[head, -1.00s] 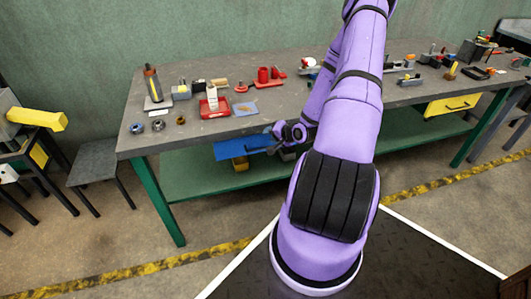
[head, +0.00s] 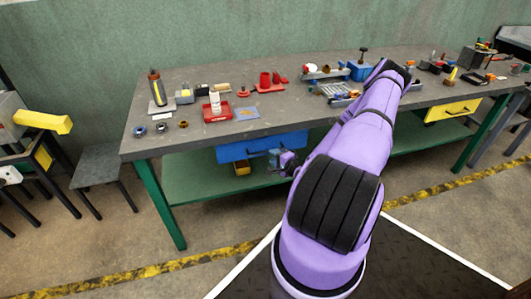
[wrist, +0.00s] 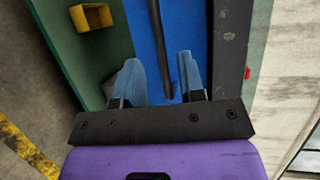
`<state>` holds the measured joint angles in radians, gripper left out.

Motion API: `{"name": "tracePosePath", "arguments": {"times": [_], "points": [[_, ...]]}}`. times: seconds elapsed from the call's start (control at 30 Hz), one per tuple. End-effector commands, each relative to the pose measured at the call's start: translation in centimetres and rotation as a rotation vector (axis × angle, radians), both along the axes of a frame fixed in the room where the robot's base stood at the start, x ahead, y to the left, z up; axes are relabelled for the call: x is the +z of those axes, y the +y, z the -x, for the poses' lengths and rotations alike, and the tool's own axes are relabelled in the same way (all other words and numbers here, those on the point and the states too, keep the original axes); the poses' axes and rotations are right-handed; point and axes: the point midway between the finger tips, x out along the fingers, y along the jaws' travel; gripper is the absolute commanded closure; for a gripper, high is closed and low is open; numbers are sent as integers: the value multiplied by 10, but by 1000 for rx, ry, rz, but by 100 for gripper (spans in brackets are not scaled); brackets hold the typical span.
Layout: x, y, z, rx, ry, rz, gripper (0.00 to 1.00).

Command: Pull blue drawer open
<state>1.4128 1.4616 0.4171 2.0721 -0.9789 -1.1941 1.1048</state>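The blue drawer (head: 240,150) hangs under the front edge of the workbench and looks shut. Its blue face (wrist: 143,25) fills the middle of the wrist view. A dark bar handle (wrist: 158,40) runs along this face. My gripper (head: 276,160) is in front of the drawer, near its lower right part. In the wrist view my gripper (wrist: 160,80) is open, with one finger on each side of the handle. I see gaps between the fingers and the bar; how far the fingertips reach past it is unclear.
The grey workbench top (head: 300,110) carries tools and small parts. A yellow drawer (head: 453,109) is at the right. A green lower shelf (head: 200,178) runs below, with a yellow bin (head: 242,168) on it; the bin also shows in the wrist view (wrist: 92,17). A stool (head: 97,165) stands left.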

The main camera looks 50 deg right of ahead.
Motion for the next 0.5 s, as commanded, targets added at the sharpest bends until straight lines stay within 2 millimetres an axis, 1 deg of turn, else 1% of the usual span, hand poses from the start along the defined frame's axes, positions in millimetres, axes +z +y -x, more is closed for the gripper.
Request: {"name": "tracePosePath", "arguments": {"times": [0.03, 0.2, 0.33, 0.5], "points": [[-2, 0, -10, 3, 0, 0, 64], [-7, -5, -37, 2, 0, 2, 64], [-10, -7, -52, 1, 1, 1, 64], [-11, -9, -61, 1, 0, 1, 64]]}}
